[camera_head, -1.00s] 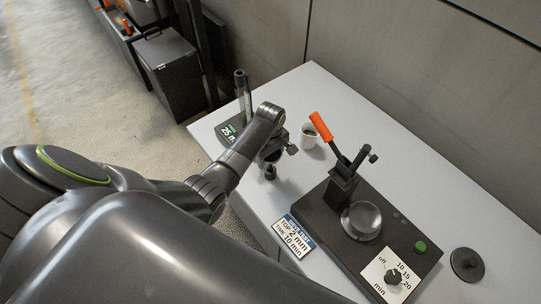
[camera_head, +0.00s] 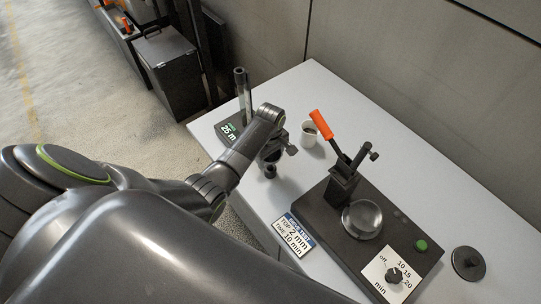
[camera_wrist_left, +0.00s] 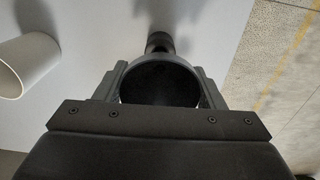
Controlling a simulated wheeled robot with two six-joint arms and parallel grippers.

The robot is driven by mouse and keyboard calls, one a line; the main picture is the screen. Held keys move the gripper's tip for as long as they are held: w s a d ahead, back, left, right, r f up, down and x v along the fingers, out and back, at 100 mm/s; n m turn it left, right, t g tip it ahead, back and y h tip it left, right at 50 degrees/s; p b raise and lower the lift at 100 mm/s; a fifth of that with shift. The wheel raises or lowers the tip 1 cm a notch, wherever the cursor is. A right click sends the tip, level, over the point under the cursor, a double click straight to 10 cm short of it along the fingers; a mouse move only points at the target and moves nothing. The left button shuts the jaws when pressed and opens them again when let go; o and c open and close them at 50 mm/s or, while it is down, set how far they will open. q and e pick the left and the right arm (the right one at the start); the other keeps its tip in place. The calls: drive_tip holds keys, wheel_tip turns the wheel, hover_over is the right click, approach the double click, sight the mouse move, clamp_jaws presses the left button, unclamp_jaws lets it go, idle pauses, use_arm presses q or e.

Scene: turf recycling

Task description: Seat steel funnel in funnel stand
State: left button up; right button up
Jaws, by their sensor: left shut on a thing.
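My left gripper (camera_head: 273,150) is over the white table near its left edge. In the left wrist view its fingers (camera_wrist_left: 160,88) close on both sides of a dark, round-mouthed thing with a grey rim, which looks like the steel funnel (camera_wrist_left: 160,82). In the head view, my arm and gripper hide most of it. A small dark knob-like part (camera_head: 270,171) shows below the gripper; it also shows beyond the rim in the left wrist view (camera_wrist_left: 159,42). I cannot tell whether it belongs to the funnel or stands apart. The funnel stand cannot be made out clearly. My right gripper is not in view.
A white cup (camera_head: 310,138) stands right of the gripper. A device with a lit display (camera_head: 229,132) and an upright tube (camera_head: 243,95) is behind left. A dark press base (camera_head: 335,235) carries an orange-handled lever (camera_head: 321,125) and metal dish (camera_head: 362,219). A dark lid (camera_head: 467,263) lies right.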

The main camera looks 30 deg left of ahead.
sight(271, 168)
use_arm(q)
drive_tip(key=shift+f+b, duration=1.15)
drive_tip(key=shift+f, duration=0.8)
drive_tip(key=o, duration=1.1)
drive_tip(key=shift+r, duration=0.1)
wheel_tip(271, 168, up, 14)
drive_tip(key=shift+r+b, duration=0.2)
drive_tip(key=shift+b, duration=0.55)
wheel_tip(271, 168, up, 3)
drive_tip(key=p, duration=0.3)
drive_tip(key=shift+s, duration=0.1)
drive_tip(key=shift+f, duration=0.1)
